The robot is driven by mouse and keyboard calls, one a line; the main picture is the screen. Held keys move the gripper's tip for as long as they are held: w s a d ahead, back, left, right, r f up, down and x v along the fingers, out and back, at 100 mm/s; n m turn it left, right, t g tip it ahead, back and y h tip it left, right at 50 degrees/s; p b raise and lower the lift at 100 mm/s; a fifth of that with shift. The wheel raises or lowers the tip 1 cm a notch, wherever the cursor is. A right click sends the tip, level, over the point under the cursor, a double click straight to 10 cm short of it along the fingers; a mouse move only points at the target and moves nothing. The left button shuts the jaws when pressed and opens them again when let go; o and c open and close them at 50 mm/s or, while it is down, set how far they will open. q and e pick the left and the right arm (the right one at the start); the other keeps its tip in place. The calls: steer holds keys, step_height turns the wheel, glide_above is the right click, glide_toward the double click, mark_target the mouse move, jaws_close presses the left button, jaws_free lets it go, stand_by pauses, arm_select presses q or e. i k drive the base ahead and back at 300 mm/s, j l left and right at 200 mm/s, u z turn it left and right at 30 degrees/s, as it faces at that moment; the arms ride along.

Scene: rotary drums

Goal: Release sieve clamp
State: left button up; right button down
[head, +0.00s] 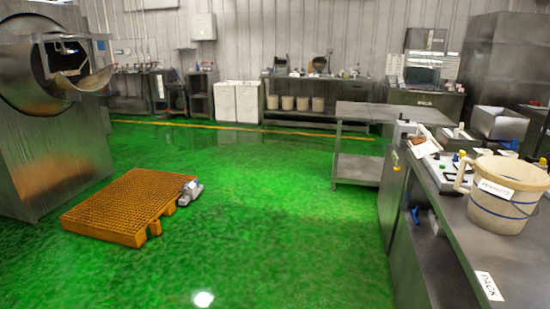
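A large steel rotary drum machine (50,120) stands at the left edge. Its round opening faces the room, and a curved metal chute (82,80) sticks out at its mouth. I cannot make out a sieve or a clamp for certain at this distance. A small grey metal object (190,193) lies at the right edge of the orange slatted platform (120,207); I cannot tell what it is. Neither of my grippers shows in the head view.
A steel counter (450,250) runs along the right with a labelled beige bucket (507,193) on it. A steel table (357,172) stands mid-right. White bins (237,102) and a bench with several buckets line the back wall. The green floor (285,215) is clear in the middle.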

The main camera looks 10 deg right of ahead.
mark_target(404, 135)
steer(key=i+l+z, duration=0.2)
steer(key=i+z, duration=0.25)
steer(key=i, duration=0.35)
steer(key=i+z, duration=0.45)
steer(key=i, duration=0.35)
steer(key=i+z, duration=0.15)
steer(key=i, duration=2.35)
